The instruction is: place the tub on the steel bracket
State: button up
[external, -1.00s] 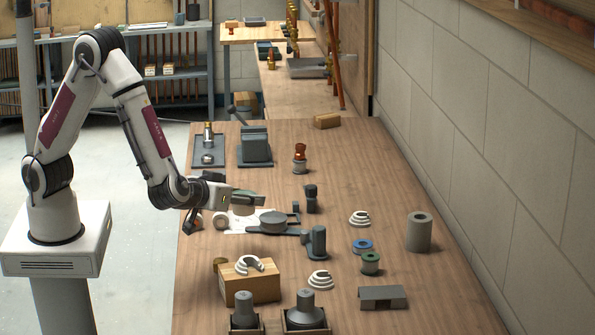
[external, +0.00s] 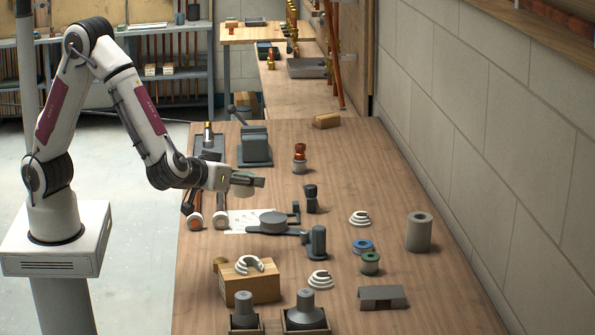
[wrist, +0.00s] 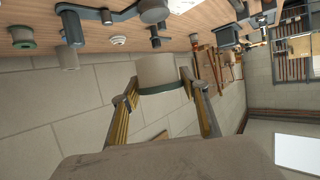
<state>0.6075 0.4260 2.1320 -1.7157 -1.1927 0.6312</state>
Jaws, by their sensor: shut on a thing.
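My gripper (external: 250,182) is shut on the tub (external: 243,191), a pale grey round tub. It is held above the bench at its left side, over the white paper sheet. In the wrist view the tub (wrist: 160,73) sits between the two fingers, with a dark green band at its near end. A grey angular metal piece, which looks like the steel bracket (external: 382,297), lies at the front right of the bench with nothing on it. It is well apart from my gripper. I cannot make it out in the wrist view.
A grey round-topped tool (external: 272,222) lies on the paper (external: 240,216). A wooden block (external: 250,283) with a white ring, blue and green spools (external: 370,264), white coils (external: 320,280) and a grey cylinder (external: 419,232) stand around the bench. A vise (external: 254,146) stands behind.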

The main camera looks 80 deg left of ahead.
jog(key=shift+r, duration=1.8)
jog(key=w+d+f+m+t+h, duration=0.2)
jog(key=w+d+m+t+h, duration=0.15)
jog(key=w+d, duration=0.95)
jog(key=m+t+h, duration=0.1)
jog(key=m+h, duration=0.5)
jog(key=h, duration=0.1)
send_over(382, 292)
jog(key=shift+a+f, duration=0.1)
jog(key=shift+f, duration=1.5)
jog(key=shift+f, duration=3.1)
jog(key=shift+f, duration=0.1)
jog(key=shift+f, duration=1.8)
jog(key=shift+f, duration=0.1)
